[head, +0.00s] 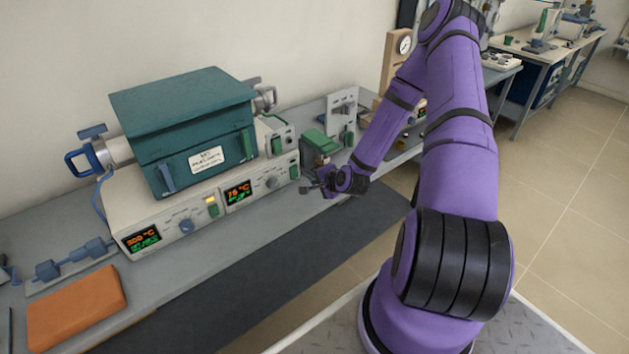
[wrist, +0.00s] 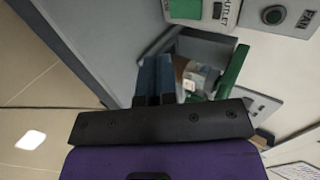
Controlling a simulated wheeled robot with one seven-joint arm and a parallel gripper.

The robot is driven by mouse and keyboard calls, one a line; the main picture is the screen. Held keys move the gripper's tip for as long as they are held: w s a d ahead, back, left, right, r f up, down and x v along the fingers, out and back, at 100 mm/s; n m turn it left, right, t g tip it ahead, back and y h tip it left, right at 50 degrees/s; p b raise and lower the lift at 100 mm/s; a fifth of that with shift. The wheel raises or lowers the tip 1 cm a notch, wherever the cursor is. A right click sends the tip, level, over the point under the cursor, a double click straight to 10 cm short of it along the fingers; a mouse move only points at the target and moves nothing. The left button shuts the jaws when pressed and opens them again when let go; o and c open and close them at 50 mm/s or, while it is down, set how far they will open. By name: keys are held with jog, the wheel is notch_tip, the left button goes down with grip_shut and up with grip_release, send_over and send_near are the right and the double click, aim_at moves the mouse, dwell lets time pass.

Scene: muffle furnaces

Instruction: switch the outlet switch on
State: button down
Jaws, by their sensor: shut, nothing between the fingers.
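In the wrist view, a pale panel at the top edge bears the label "OUTLET" (wrist: 229,12), partly cut off. A small dark switch (wrist: 217,10) sits beside that label, next to a green part (wrist: 186,9). Whether the switch is on or off cannot be told. My gripper (wrist: 154,62) has its blue fingers together and empty, below and left of the switch in the picture and apart from it. In the head view, my gripper (head: 308,188) is at the bench front, just right of the furnace control unit (head: 165,222); the outlet label is not readable there.
A teal furnace (head: 190,125) stands on the control unit with lit displays. A round dark button (wrist: 273,15) is labelled "FAN". A grey open box with a green edge (wrist: 233,72) lies close to my fingers. An orange block (head: 77,307) lies at the left.

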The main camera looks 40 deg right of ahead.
aim_at(295, 173)
jog(key=x, duration=0.6)
jog(key=r+x, duration=0.1)
jog(key=x, duration=0.3)
jog(key=shift+w, duration=0.35)
jog(key=shift+w+f, duration=0.15)
jog(key=shift+w, duration=0.6)
jog(key=shift+w+f, duration=0.1)
jog(key=shift+w, duration=0.15)
jog(key=shift+r, duration=0.9)
